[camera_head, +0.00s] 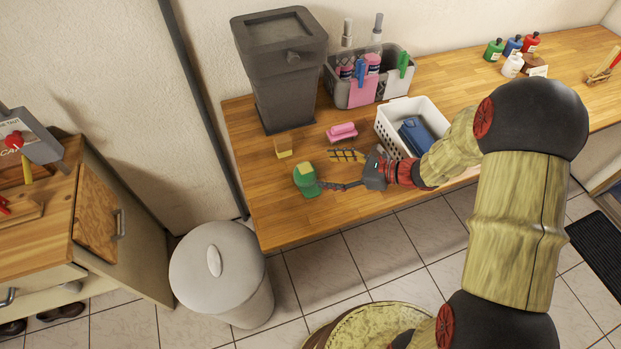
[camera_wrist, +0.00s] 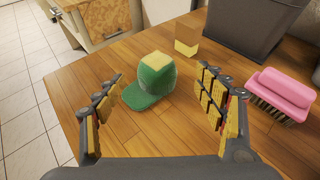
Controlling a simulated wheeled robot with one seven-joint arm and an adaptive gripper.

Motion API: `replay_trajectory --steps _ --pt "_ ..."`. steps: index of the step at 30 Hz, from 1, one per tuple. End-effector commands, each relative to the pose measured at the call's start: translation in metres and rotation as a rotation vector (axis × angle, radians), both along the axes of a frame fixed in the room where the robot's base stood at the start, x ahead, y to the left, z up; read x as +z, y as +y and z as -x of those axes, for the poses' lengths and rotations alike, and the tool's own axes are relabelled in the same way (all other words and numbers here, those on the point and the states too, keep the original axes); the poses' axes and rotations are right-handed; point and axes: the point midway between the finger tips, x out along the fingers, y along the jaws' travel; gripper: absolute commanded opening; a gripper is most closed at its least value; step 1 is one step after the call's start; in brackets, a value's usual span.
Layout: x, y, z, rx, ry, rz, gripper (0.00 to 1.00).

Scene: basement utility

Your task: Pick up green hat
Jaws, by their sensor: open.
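The green hat (camera_head: 306,183) is a small cap that lies on the wooden counter near its left end. In the wrist view the green hat (camera_wrist: 155,80) has a yellowish patch on its crown, and its brim points toward the lower left. My gripper (camera_head: 340,170) reaches in from the right, low over the counter. In the wrist view my gripper (camera_wrist: 161,75) is open, with one finger on each side of the hat. The hat lies between and slightly beyond the fingers. I cannot tell whether a finger touches it.
A pink brush (camera_head: 341,132) and a yellow-and-brown sponge block (camera_head: 284,148) lie near the hat. A grey bin (camera_head: 281,80), a cleaning caddy (camera_head: 362,93) and a white basket (camera_head: 387,127) stand behind. The counter (camera_head: 283,229) is bare toward its front edge. A lidded trash can (camera_head: 222,280) stands below.

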Motion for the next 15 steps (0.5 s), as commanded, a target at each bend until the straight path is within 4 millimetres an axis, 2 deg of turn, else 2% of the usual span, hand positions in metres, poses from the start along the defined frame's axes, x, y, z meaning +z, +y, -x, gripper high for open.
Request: replay_trajectory --steps 11,15 --pt "-0.011 0.028 -0.01 -0.012 0.031 -0.025 0.7" --pt "-0.018 0.045 -0.014 -0.01 0.03 -0.023 0.7"
